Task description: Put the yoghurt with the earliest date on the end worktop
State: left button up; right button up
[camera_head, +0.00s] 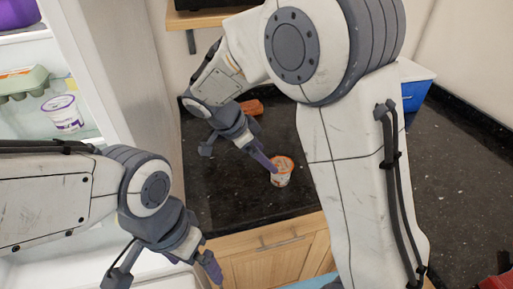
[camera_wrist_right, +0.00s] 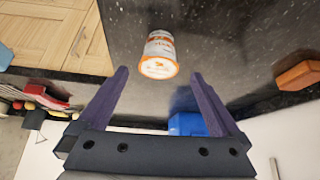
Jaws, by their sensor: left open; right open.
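An orange-and-white yoghurt pot (camera_head: 282,172) stands on the dark speckled worktop (camera_head: 222,205), near its front edge. My right gripper (camera_head: 237,158) is open beside it, with one finger close to the pot; I cannot tell whether they touch. In the right wrist view the pot (camera_wrist_right: 160,52) appears ahead of the open fingers, its orange-rimmed lid towards the camera. A purple-and-white yoghurt pot (camera_head: 63,113) stands on a fridge shelf at the left. My left gripper (camera_head: 165,272) is open and empty in front of the fridge. No date is readable.
A green egg carton (camera_head: 22,83) sits by the fridge pot, with a purple object (camera_head: 17,13) above. A reddish-brown block (camera_head: 250,107) lies at the worktop's back. A blue-and-white box (camera_head: 415,92) stands behind my right arm. Wooden cupboard doors (camera_head: 268,258) are below.

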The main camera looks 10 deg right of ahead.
aim_at(278, 165)
jog(key=v, duration=0.3)
jog(key=shift+a+r, duration=0.25)
jog(key=shift+r, duration=0.1)
jog(key=x, duration=1.2)
jog(key=shift+s+p, duration=0.1)
jog(key=shift+p, duration=0.25)
jog(key=shift+f+b, duration=0.5)
jog(key=shift+b, duration=0.05)
jog(key=shift+r+p, duration=0.6)
jog(key=shift+r, duration=0.4)
